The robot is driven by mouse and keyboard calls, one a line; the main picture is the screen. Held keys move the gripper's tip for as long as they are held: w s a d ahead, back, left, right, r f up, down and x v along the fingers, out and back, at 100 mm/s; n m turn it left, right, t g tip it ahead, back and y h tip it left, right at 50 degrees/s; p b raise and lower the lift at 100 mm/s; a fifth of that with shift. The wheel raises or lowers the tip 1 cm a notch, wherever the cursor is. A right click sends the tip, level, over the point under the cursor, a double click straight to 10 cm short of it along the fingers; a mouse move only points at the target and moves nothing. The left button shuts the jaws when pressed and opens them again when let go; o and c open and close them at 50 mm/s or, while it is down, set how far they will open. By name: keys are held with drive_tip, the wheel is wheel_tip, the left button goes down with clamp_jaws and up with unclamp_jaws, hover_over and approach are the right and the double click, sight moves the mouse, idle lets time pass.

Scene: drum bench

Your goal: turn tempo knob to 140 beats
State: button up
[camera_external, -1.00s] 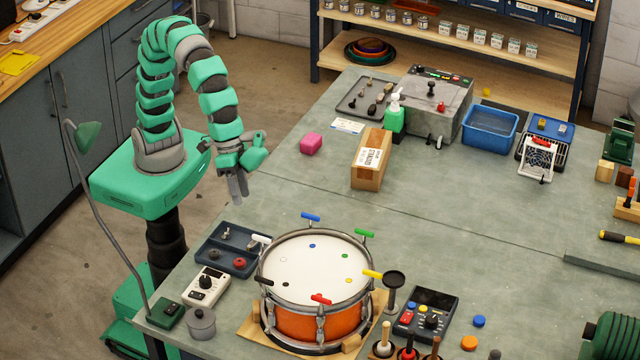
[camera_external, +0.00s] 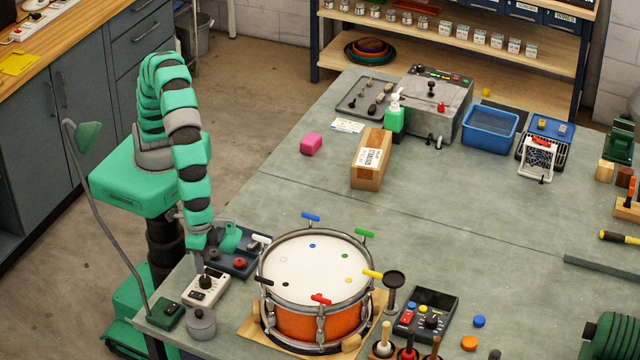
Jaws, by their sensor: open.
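A cream box with a black knob (camera_external: 205,282) lies on the near left of the bench; I cannot tell whether this is the tempo knob, and its markings are too small to read. A dark box (camera_external: 427,314) with a screen, a red button and a black knob (camera_external: 432,322) stands right of the drum. My gripper (camera_external: 201,266) points down just above the back of the cream box. It is open, with nothing seen between its fingers. The fingertips are small and partly hard to make out, and I cannot tell if they touch the box.
An orange drum (camera_external: 312,285) with coloured key handles stands right of the cream box. A dark tray (camera_external: 240,258) with small parts lies behind it.

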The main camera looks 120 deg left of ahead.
sight(205, 279)
wheel_tip(205, 279, down, 6)
drive_tip(key=shift+d+f, duration=0.1)
drive_tip(key=shift+d, duration=0.05)
idle(0.3)
drive_tip(key=c, duration=0.7)
